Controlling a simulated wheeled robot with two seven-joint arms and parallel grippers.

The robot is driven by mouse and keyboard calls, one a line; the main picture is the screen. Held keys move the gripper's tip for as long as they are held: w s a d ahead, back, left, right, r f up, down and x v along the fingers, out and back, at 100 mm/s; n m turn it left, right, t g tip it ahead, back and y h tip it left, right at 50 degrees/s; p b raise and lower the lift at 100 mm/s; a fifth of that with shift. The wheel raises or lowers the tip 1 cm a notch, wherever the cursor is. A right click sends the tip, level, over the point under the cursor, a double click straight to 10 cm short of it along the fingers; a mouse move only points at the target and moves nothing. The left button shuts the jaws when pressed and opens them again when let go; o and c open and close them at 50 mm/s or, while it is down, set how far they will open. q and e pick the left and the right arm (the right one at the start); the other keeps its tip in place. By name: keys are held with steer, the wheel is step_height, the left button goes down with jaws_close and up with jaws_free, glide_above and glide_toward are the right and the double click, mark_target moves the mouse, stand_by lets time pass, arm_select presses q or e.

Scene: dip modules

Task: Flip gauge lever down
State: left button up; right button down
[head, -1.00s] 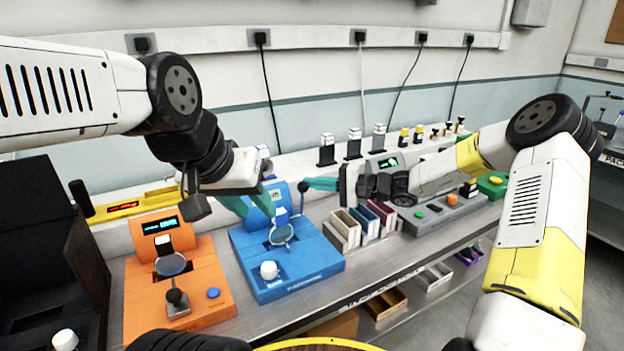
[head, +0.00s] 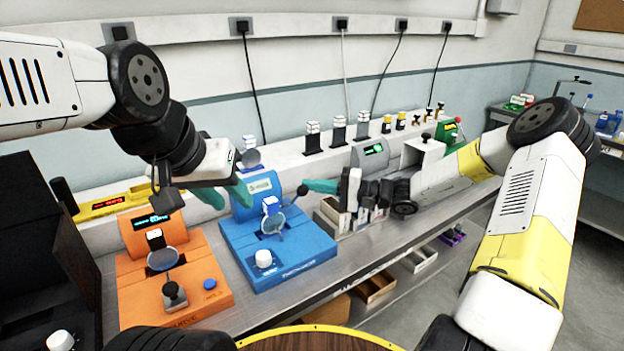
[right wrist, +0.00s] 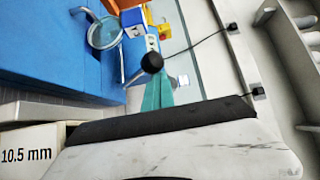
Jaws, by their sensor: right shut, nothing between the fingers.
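The blue gauge (head: 285,262) stands on the bench with a white knob (head: 264,258) and a round lens on it. Its lever, a thin stem with a black ball knob (head: 302,189), rises at its right side and still points up, tilted a little right. My right gripper (head: 318,186) is shut and empty, its teal fingertips at the ball. In the right wrist view the ball (right wrist: 152,62) sits just past the fingertips (right wrist: 157,90); I cannot tell whether they touch. My left gripper (head: 225,195) is open, its teal fingers at the gauge's left back edge.
An orange unit (head: 205,270) stands left of the gauge. Open bins (head: 332,222) and a grey unit with a small screen (head: 372,150) are to the right. Several small dark stands line the back ledge. The bench's front edge is clear.

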steer(key=shift+s+f, duration=0.2)
steer(key=shift+s, duration=0.05)
steer(key=v, duration=0.7)
steer(key=shift+d+r, duration=0.15)
steer(key=shift+d, duration=0.3)
steer(key=shift+w, duration=0.1)
